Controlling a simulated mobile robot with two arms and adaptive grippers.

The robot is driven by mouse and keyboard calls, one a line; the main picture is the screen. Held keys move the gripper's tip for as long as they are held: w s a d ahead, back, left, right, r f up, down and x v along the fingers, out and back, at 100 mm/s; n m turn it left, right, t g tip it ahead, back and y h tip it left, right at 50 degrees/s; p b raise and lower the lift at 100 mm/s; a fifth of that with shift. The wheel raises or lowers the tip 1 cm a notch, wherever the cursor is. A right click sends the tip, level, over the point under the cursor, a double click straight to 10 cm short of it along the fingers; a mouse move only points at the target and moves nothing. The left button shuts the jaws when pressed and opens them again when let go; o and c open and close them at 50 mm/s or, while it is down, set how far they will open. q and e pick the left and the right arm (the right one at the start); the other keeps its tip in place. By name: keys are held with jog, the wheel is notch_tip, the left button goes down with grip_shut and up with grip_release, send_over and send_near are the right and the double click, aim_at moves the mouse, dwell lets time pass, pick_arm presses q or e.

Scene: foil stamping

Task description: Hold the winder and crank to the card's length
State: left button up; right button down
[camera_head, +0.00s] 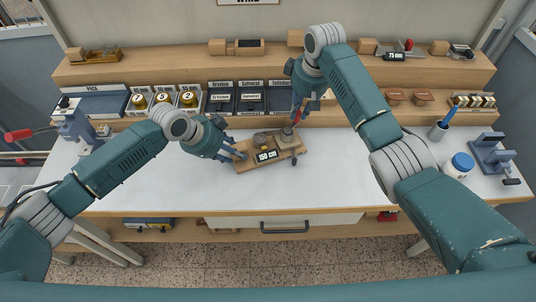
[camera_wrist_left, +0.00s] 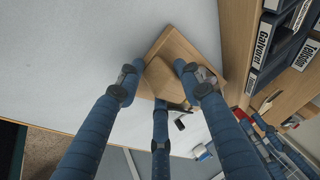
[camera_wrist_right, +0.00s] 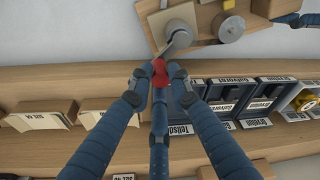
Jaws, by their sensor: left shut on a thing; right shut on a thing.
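The winder (camera_head: 281,159) is a small wooden board on the white worktop, with round grey parts on top and a display reading 150 cm. My left gripper (camera_head: 240,154) is shut on the board's left end; in the left wrist view the fingers sit around this wooden end (camera_wrist_left: 178,48). My right gripper (camera_wrist_right: 158,85) is shut on the red crank knob (camera_wrist_right: 160,72) at the winder's far side. The grey crank arm (camera_wrist_right: 177,40) runs from the knob to the board. The fingers partly hide the knob. The sign at the top is cut off.
Labelled dark bins (camera_head: 251,98) and a tray of yellow rolls (camera_head: 164,99) stand just behind the winder. A pot with a blue brush (camera_head: 438,131) and a blue-lidded jar (camera_head: 459,165) stand right. The worktop's front middle is clear.

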pick_arm(q)
jog(key=shift+a+f, duration=0.1)
jog(key=shift+a, duration=0.1)
dwell(0.6)
pick_arm(e)
jog(key=c, duration=1.4)
grip_release()
jog(key=shift+o, duration=0.2)
jog(key=shift+w+a+v, duration=0.15)
jog(key=shift+w+v, duration=0.1)
jog(key=shift+v, duration=1.05)
jog(key=shift+w+a+v, duration=0.1)
jog(key=shift+w+v, duration=0.15)
jog(key=shift+v, duration=1.05)
jog(key=shift+w+a+v, duration=0.15)
jog(key=shift+w+v, duration=0.1)
jog(key=shift+v, duration=1.05)
jog(key=shift+r, duration=0.2)
pick_arm(q)
jog(key=o, duration=1.2)
jog(key=shift+d, duration=0.1)
jog(key=shift+o, duration=0.2)
